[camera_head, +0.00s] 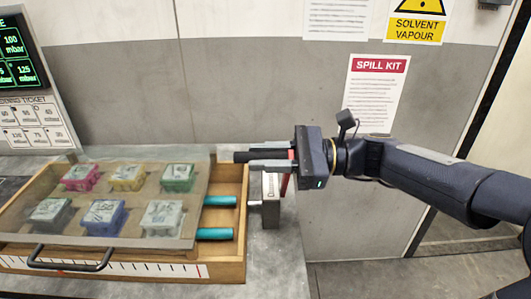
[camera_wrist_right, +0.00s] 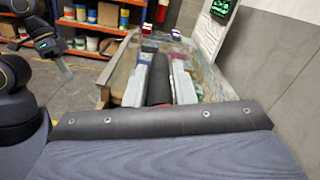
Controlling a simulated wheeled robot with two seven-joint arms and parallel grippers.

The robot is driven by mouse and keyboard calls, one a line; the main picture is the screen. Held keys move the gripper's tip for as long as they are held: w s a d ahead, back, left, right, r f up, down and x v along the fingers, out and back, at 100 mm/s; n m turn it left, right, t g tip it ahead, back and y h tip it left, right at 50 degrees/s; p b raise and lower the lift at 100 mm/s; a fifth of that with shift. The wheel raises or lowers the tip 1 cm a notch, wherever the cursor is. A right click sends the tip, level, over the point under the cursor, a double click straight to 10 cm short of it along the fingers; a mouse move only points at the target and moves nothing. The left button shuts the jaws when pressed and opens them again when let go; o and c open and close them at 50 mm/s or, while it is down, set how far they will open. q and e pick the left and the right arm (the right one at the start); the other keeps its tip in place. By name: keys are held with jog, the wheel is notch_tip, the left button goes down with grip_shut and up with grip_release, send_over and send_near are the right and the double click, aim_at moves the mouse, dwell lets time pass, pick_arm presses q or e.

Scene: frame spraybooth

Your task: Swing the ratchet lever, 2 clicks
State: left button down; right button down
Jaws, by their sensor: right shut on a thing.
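The ratchet lever has a black grip (camera_head: 262,156) and a red arm (camera_head: 286,182), beside a grey metal block at the right side of the wooden tray. My right gripper (camera_head: 266,156) comes in from the right and is shut on the black grip. In the right wrist view the black grip (camera_wrist_right: 156,82) lies between its two pale fingers. The red arm is partly hidden behind the gripper. My left gripper (camera_wrist_right: 64,68) shows small at the upper left of the right wrist view; its jaw opening is unclear.
The wooden tray (camera_head: 235,268) holds a clear-lidded panel with several coloured blocks. Two teal cylinders (camera_head: 217,234) lie at its right side. A grey metal block (camera_head: 270,203) adjoins the tray. A display (camera_head: 15,50) stands left. The wall rises close behind; bare bench lies at front right.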

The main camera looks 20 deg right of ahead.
jog(key=w+d+r+m+p, duration=0.2)
jog(key=w+m+p, duration=0.3)
jog(key=w+p, duration=0.4)
jog(key=shift+w+d+r+m+p, duration=0.15)
jog(key=shift+d+r+m+p, duration=0.2)
jog(key=shift+p, duration=1.45)
jog(key=shift+f, duration=0.1)
jog(key=c, duration=1.3)
grip_release()
jog(key=shift+w, duration=0.15)
jog(key=b+v, duration=0.1)
jog(key=v, duration=0.7)
